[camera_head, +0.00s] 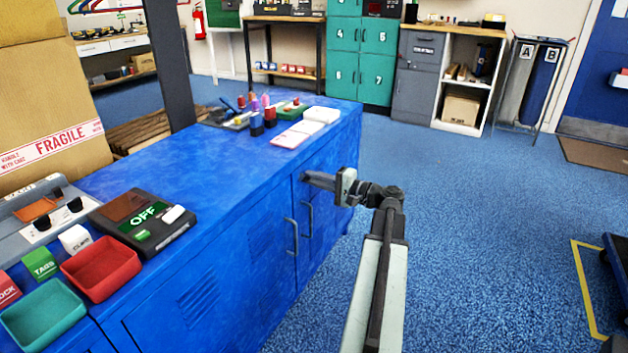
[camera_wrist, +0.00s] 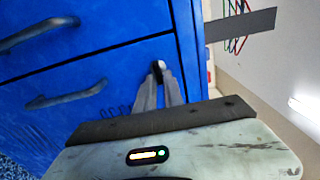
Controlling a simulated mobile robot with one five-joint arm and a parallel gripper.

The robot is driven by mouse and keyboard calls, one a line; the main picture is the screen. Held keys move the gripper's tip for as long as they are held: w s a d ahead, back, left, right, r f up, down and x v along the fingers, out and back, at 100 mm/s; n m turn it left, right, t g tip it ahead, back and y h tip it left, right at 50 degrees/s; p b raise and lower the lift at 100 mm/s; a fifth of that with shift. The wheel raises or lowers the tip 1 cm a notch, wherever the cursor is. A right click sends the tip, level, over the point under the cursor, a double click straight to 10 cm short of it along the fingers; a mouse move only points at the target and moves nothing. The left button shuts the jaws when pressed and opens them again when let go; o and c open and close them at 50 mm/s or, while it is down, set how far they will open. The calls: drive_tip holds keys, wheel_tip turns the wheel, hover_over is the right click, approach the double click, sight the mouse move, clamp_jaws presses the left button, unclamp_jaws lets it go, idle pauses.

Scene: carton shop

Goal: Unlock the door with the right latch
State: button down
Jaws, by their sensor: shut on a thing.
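The blue cabinet (camera_head: 235,270) has two doors at its right end. The right door (camera_head: 330,205) and its grey bar handle (camera_head: 308,217) show beside the left door's handle (camera_head: 291,236). My gripper (camera_head: 318,180) is at the upper part of the right door and hides the latch in the head view. In the wrist view my gripper (camera_wrist: 159,84) has its fingertips together on a small pale latch (camera_wrist: 159,65), by the seam between the doors. Much of the latch is hidden by the fingers, so its turn cannot be told. The door is closed.
The cabinet top holds a black device reading OFF (camera_head: 145,222), a red tray (camera_head: 101,268), a green tray (camera_head: 43,314) and white pads (camera_head: 321,114). A large carton (camera_head: 45,110) stands at the left.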

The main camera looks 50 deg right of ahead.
drive_tip(key=c, duration=1.5)
unclamp_jaws()
drive_tip(key=shift+c, duration=0.2)
drive_tip(key=v, duration=0.7)
drive_tip(key=shift+s, duration=0.35)
drive_tip(key=shift+f, duration=0.1)
